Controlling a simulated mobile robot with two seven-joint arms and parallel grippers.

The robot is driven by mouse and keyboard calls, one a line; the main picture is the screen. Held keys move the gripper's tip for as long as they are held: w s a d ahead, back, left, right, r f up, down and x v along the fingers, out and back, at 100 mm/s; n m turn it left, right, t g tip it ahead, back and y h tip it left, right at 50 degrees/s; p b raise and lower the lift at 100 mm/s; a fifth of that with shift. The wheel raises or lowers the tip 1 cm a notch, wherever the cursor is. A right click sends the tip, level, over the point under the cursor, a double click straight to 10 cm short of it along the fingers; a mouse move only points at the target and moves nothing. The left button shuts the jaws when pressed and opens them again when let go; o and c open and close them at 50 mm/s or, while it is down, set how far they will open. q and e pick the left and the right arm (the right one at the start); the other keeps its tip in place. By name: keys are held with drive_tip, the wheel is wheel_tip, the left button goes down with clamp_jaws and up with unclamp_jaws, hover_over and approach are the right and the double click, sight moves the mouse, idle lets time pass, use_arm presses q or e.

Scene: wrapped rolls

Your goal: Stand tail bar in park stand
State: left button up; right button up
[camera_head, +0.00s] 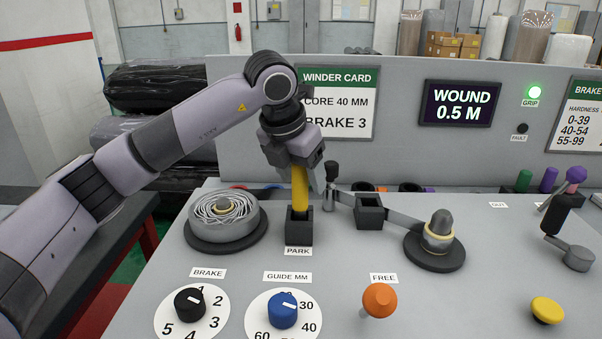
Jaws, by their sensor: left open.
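The yellow tail bar (300,188) stands upright, with its lower end in the black park stand (299,229) above the PARK label. My left gripper (307,178) comes down from above at the bar's upper part. Its jaws are open, with a finger showing just right of the bar. The bar's top is hidden by the gripper. My right gripper is not in view.
A spool with pale coils (223,209) sits left of the stand. A grey band runs right through a black guide block (369,211) to a spindle (438,233). BRAKE (190,304) and GUIDE (283,310) dials and an orange FREE knob (380,299) are in front.

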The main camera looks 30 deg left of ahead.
use_arm(q)
drive_tip(key=v, duration=0.7)
idle(0.6)
